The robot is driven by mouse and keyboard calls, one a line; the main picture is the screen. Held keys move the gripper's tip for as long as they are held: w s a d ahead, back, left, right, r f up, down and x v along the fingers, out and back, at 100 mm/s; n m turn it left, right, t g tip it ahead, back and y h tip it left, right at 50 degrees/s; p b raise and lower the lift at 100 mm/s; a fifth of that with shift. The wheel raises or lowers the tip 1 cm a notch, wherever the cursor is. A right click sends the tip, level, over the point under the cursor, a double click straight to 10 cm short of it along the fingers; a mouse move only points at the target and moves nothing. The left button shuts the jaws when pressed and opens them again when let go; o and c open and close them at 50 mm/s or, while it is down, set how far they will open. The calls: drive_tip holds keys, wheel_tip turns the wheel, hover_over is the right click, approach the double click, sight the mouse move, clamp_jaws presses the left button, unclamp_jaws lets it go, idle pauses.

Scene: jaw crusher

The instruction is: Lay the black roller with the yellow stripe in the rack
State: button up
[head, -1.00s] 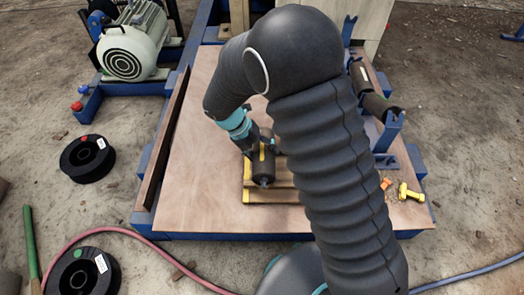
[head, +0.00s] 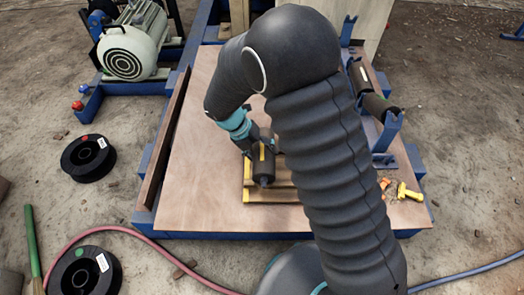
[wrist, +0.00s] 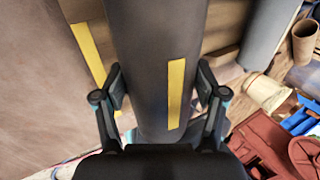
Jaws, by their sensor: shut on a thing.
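The black roller (wrist: 150,45) with the yellow stripe (wrist: 176,95) runs lengthwise through the wrist view, between the two fingers of my gripper (wrist: 160,97), which is shut on it. In the head view the roller (head: 264,172) is seen nearly end-on, just over or on wooden timbers (head: 278,195) on the plywood; I cannot tell whether it touches them. My gripper (head: 262,150) shows there beside my arm. The rack (head: 388,135), with blue upright brackets, stands at the right side of the plywood, partly hidden by my arm. A dark roller (head: 376,104) lies in its far part.
The plywood deck (head: 200,190) is clear left of the timbers. A yellow tool (head: 409,192) lies at its right edge. A motor (head: 132,45) stands at the far left. Black spools (head: 88,158) and a red hose (head: 150,240) lie on the ground.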

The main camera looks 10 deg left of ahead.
drive_tip(key=shift+f, duration=1.5)
idle(0.8)
drive_tip(key=o, duration=1.9)
drive_tip(key=v, duration=1.2)
